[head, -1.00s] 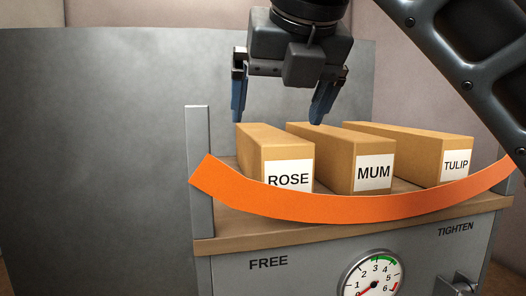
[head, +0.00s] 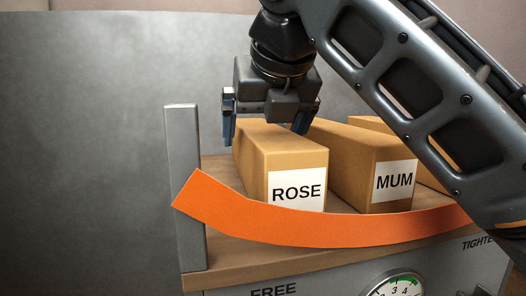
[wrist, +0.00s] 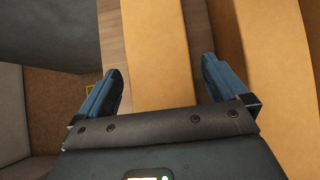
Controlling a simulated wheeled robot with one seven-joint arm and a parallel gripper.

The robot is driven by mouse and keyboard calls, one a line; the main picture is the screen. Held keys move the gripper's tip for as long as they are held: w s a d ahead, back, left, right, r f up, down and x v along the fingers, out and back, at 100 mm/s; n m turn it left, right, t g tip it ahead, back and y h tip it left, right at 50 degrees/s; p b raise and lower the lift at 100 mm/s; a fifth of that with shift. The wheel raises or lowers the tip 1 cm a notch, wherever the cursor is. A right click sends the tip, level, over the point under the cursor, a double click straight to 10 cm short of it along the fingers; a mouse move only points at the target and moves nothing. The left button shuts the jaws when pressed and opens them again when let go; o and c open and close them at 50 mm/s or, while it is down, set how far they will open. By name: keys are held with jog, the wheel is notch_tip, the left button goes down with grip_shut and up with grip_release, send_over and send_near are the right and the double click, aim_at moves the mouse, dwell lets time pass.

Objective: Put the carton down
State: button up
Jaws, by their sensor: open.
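The ROSE carton (head: 285,152) is a long tan box with a white label on its front end. It sits on a wooden deck (head: 235,263), left of the MUM carton (head: 365,150). My gripper (head: 264,137) is open at the far end of the ROSE carton, one blue finger on each side. In the wrist view the ROSE carton (wrist: 155,50) lies between the spread fingers (wrist: 162,68), with a gap visible at each side. The right fingertip is partly hidden behind the cartons in the head view.
An orange strap (head: 310,228) sags across the front of the deck. A grey post (head: 185,190) stands at its left corner. A dial (head: 400,288) is on the front panel. The TULIP carton (head: 372,124) is mostly hidden by my arm. A grey panel (head: 80,140) stands behind.

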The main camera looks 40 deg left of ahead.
jog(key=shift+x, duration=0.8)
jog(key=c, duration=1.5)
jog(key=shift+r, duration=0.1)
jog(key=shift+c, duration=0.8)
jog(key=shift+r, duration=0.15)
